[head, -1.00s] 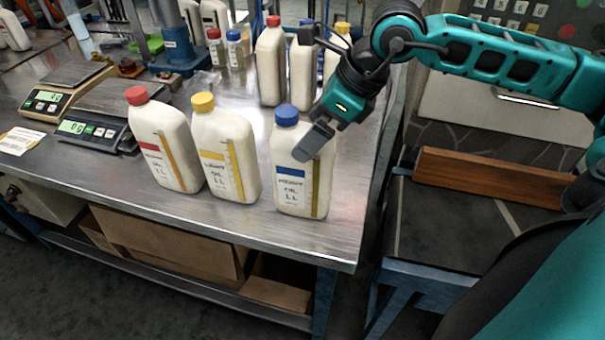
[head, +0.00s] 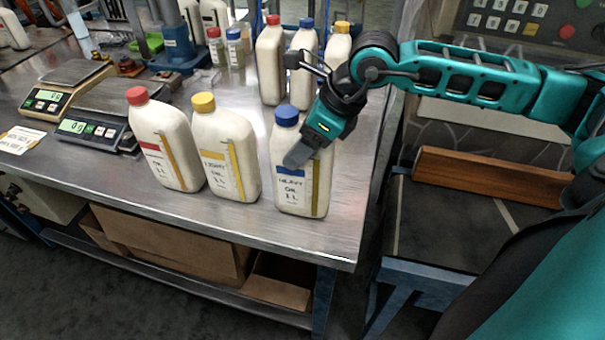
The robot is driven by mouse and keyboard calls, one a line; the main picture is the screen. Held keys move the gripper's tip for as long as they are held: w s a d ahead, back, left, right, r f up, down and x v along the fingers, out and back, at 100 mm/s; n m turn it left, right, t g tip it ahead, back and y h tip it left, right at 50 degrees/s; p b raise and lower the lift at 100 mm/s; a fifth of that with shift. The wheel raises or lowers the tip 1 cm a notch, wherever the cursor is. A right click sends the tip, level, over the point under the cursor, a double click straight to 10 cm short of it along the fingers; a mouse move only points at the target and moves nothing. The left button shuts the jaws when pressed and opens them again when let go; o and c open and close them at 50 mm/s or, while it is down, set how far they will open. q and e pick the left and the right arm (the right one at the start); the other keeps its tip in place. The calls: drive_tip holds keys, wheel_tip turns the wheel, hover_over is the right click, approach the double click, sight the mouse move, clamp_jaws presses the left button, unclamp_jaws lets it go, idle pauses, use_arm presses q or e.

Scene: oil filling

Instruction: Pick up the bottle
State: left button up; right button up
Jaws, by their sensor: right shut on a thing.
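Three white oil bottles stand upright near the front of the metal table. The blue-capped bottle labelled heavy oil (head: 291,195) is at the right. The yellow-capped bottle (head: 222,150) is in the middle and the red-capped bottle (head: 165,145) is at the left. My right gripper (head: 300,155) comes in from the right and is shut on the blue-capped bottle at its upper body. One finger lies across the front of the bottle; the other finger is hidden. The bottle stands on the table or very close to it. My left gripper is not in view.
More white bottles with red (head: 270,65), blue and yellow caps stand behind. Two digital scales (head: 88,132) sit at the left. The metal table (head: 230,225) ends just in front of the bottles. A wooden block (head: 490,178) lies at the right.

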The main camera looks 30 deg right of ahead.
clamp_jaws()
drive_tip(key=shift+w+r, duration=0.1)
idle(0.4)
